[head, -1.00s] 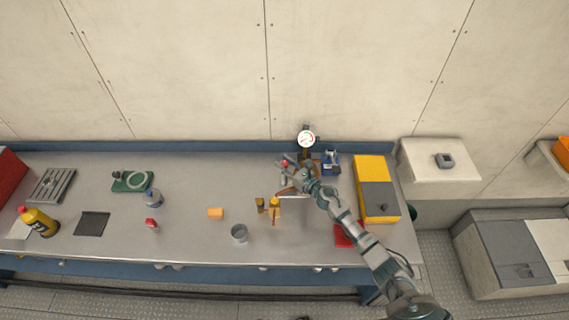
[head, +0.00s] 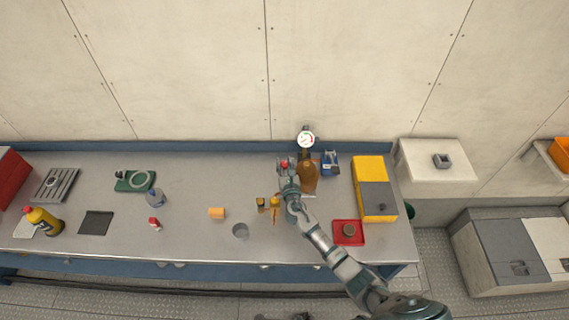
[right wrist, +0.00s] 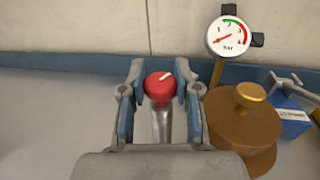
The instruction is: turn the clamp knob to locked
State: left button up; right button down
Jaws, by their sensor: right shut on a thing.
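The clamp knob (right wrist: 158,90) is a red round cap with a white pointer line, on a pale metal post (right wrist: 162,125). In the right wrist view its line slants up and to the right. My right gripper (right wrist: 160,95) is shut on the knob, one finger on each side. In the head view the right gripper (head: 287,168) is at the back of the bench, with a little red of the knob showing at its tip. My left gripper is not in view.
Just right of the knob stands a brown-gold housing (right wrist: 243,130), with a pressure gauge (right wrist: 229,37) behind it. A blue box (head: 330,163) and a yellow case (head: 370,172) stand further right. Bare bench (head: 215,180) lies to the left.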

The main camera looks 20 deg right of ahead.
jog(key=shift+m+h, duration=0.4)
jog(key=shift+h, duration=0.3)
jog(key=c, duration=0.9)
grip_release()
jog(key=shift+o, duration=0.2)
jog(key=s+a, duration=0.2)
jog(key=s, duration=0.9)
jog(key=shift+s, duration=0.3)
jog(key=shift+o, duration=0.3)
jog(key=shift+f, duration=0.1)
